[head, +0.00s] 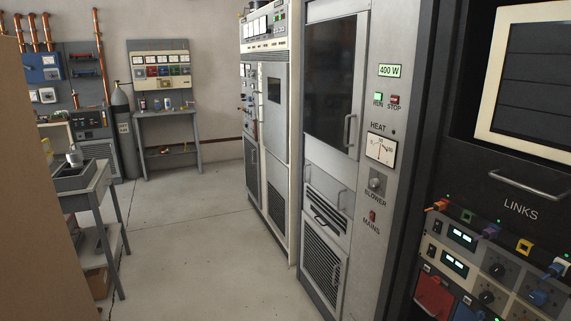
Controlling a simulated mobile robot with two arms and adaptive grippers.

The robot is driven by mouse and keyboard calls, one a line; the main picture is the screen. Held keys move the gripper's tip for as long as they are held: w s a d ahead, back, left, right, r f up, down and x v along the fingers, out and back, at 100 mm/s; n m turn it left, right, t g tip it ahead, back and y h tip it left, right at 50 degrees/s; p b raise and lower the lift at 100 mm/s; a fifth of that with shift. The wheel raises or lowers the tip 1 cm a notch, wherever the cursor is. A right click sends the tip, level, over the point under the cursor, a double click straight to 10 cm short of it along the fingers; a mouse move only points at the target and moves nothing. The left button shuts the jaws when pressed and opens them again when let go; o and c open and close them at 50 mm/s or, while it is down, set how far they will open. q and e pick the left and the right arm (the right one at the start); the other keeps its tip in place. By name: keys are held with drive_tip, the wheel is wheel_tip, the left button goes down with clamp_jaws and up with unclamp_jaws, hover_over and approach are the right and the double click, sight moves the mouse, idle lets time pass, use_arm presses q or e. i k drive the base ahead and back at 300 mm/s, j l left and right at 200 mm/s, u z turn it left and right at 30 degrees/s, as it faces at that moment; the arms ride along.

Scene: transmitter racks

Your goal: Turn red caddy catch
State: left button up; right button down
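A red caddy (434,298) sits low in the dark rack at the right, near the bottom edge of the head view. A blue caddy (467,311) is beside it on the right, cut off by the frame edge. The red caddy's catch is too small to make out clearly, so I cannot tell how it is turned. Neither of my grippers is in view.
Above the caddies are panels with displays, knobs and coloured plugs under the LINKS label (520,209). A grey cabinet (379,200) with gauge and switches adjoins on the left. A grey cart (92,183) stands at left. The floor (190,240) between is clear.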

sight(437, 280)
drive_tip(key=k+l+z, duration=0.15)
drive_tip(key=z, duration=1.05)
